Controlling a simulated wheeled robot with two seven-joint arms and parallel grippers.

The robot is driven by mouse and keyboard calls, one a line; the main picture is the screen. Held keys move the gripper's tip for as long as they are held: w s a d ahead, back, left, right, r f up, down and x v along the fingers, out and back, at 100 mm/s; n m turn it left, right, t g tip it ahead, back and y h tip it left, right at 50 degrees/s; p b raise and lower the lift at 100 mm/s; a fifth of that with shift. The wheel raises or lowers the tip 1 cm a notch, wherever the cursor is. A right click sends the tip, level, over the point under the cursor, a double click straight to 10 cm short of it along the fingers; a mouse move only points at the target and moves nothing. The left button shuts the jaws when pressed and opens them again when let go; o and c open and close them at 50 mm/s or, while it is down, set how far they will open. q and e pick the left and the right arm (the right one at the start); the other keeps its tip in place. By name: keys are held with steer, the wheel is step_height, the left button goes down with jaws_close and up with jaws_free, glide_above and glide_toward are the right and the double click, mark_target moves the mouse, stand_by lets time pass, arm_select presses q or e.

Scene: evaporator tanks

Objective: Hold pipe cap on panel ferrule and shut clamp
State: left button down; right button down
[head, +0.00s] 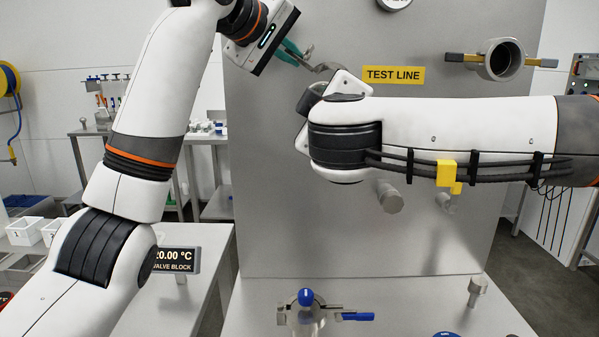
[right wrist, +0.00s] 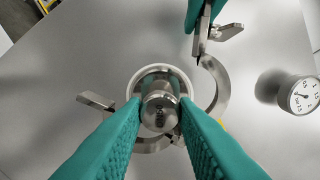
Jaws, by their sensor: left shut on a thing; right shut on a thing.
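My left gripper (head: 297,55) is shut on a metal arm of the clamp (head: 326,68) at the upper middle of the head view. Its teal fingertips show at the top of the right wrist view. There the clamp (right wrist: 218,88) is open, one curved half swung out to the right of a round pale rim. My right gripper (right wrist: 160,108) is shut on the pipe cap's metal stub (right wrist: 160,112), in front of that rim. Whether the rim belongs to cap or ferrule, and whether they touch, I cannot tell. My right forearm hides this gripper and cap in the head view.
The upright grey panel (head: 450,225) bears a TEST LINE label (head: 394,75). An open pipe port (head: 502,60) with a clamp is at its upper right. A blue-handled valve (head: 305,312) stands below. A gauge (right wrist: 304,96) projects at the right.

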arm_select(q)
steer(key=shift+s+a+f+n+h, duration=0.1)
steer(key=shift+a+f+n+h, duration=0.1)
steer(key=shift+f, duration=0.2)
steer(key=shift+a+f+n+h, duration=0.1)
steer(key=shift+f+n+h, duration=0.1)
steer(key=shift+f, duration=0.15)
steer(key=shift+a+f+n+t+h, duration=0.25)
steer(key=shift+a+f+n+h, duration=0.05)
steer(key=shift+f, duration=0.25)
steer(key=shift+a+f+n+t+h, duration=0.25)
steer(key=shift+f+n+h, duration=0.05)
steer(key=shift+f, duration=0.2)
steer(key=shift+a+f+n+t+h, duration=0.15)
steer(key=shift+f+n+h, duration=0.1)
steer(key=shift+f+n, duration=0.25)
steer(key=shift+a+f+n+t+h, duration=0.15)
steer(key=shift+f+n+h, duration=0.15)
steer(key=shift+f, duration=0.35)
